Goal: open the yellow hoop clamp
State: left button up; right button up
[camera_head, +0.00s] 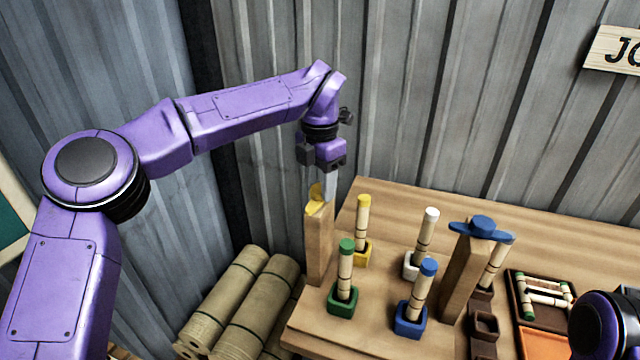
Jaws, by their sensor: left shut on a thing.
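The yellow hoop clamp (315,207) sits on top of a wooden post (318,243) at the left end of the workbench. My left gripper (322,186) points down from above the post and is shut on the yellow part of the clamp. The fingers partly cover the clamp, so its exact angle is hard to see. Of my right arm only a dark and purple part shows at the lower right edge; its gripper is out of the picture.
Rattan pieces with yellow (363,217), white (427,230), green (345,272) and blue (424,290) caps stand in matching holders. A second post (462,275) carries a blue clamp (480,228). Dark trays (543,290) lie at the right. Rolled mats (245,300) stand left of the bench (560,245).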

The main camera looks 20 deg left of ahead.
aim_at(320, 188)
pick_arm(q)
jog(key=shift+n, duration=0.6)
jog(key=o, duration=1.1)
jog(key=shift+c, duration=0.2)
notch_tip(320, 188, up, 10)
jog(key=p, duration=0.1)
jog(key=shift+r, duration=0.25)
